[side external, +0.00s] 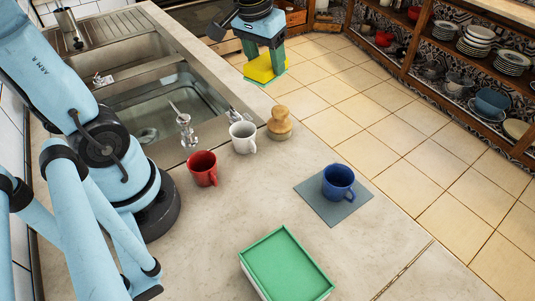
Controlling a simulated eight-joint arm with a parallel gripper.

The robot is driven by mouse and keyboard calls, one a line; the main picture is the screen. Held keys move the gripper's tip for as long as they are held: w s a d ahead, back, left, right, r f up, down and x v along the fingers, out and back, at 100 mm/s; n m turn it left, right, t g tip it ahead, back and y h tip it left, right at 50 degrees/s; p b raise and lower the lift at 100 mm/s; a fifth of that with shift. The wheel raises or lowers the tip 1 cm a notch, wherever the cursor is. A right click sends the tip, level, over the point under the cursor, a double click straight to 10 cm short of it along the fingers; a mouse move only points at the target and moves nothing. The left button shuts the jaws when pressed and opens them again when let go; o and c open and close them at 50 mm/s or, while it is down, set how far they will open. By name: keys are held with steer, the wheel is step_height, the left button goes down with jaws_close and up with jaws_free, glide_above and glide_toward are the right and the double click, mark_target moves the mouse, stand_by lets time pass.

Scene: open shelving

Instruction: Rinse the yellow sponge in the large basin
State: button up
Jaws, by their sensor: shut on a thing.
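My gripper (266,62) is at the top middle in the side external view, pointing down and shut on the yellow sponge (258,69). The sponge has a thin green layer along its lower edge. It is held past the counter's far edge in the picture, to the right of the sink. The large basin (150,108) is the nearer, wider sink bowl, with what looks like clear water in it. A smaller basin (110,60) lies behind it.
A metal faucet (185,130), a white mug (242,137), a red mug (203,168) and a wooden object (280,123) stand by the basin's near edge. A blue mug (338,181) sits on a grey mat (318,207). A green-topped box (286,266) lies in front. Shelves with dishes (480,40) stand at right.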

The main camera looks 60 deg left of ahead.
steer(key=s+a+f+n+g+y, duration=0.1)
steer(key=s+a+f+n, duration=0.2)
steer(key=a+n, duration=0.35)
steer(key=s+a+f+n+g, duration=0.1)
steer(key=s+a+f+n, duration=0.2)
steer(key=a, duration=0.6)
steer(key=s+a+f+n+g+y, duration=0.1)
steer(key=s+a+f+n, duration=0.2)
steer(key=a+n, duration=0.35)
step_height(320, 180, down, 14)
steer(key=m, duration=0.1)
steer(key=shift+a+r, duration=0.25)
steer(key=shift+a, duration=0.2)
stand_by(0.3)
steer(key=a+v, duration=0.3)
steer(key=v, duration=0.9)
steer(key=shift+r, duration=0.5)
steer(key=shift+s, duration=0.1)
stand_by(1.0)
